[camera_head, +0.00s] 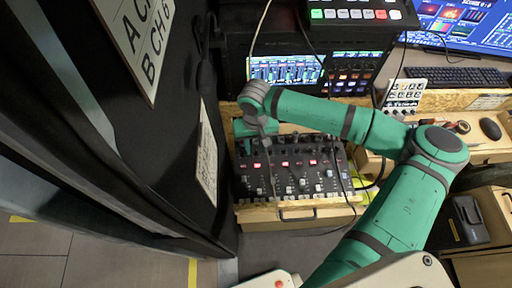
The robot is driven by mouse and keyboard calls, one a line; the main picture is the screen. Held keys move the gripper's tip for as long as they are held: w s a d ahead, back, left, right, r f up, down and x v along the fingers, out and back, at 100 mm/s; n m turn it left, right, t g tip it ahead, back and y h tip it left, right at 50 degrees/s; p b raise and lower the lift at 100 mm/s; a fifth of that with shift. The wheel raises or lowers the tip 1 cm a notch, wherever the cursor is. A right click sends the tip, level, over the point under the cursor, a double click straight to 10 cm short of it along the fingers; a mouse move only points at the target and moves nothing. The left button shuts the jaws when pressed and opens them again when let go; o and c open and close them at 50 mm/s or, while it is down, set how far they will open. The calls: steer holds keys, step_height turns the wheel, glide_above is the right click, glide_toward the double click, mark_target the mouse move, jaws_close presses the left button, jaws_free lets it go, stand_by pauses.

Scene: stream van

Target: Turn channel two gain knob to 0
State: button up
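A dark audio mixer (292,175) with rows of small knobs, red lit labels and faders lies on a wooden desk shelf. The channel two gain knob is too small to tell apart from its neighbours, and part of the mixer's upper left is hidden by my arm. My green arm reaches in from the lower right and bends down over the mixer's upper left corner. My gripper (264,146) is at or just above the left end of the mixer's top rows. Its fingers are too small and dark to show whether they are open or touching a knob.
Dark equipment with lit screens (285,69) stands behind the mixer. Loose cables hang across the mixer and screens. A dark curtain or wall with signs (147,38) stands close on the left. A keyboard (455,77) and mouse (490,128) are on the right.

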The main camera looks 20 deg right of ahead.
steer(key=shift+f, duration=0.45)
steer(key=shift+s+d+f, duration=0.15)
steer(key=shift+d+f, duration=0.05)
jaws_close()
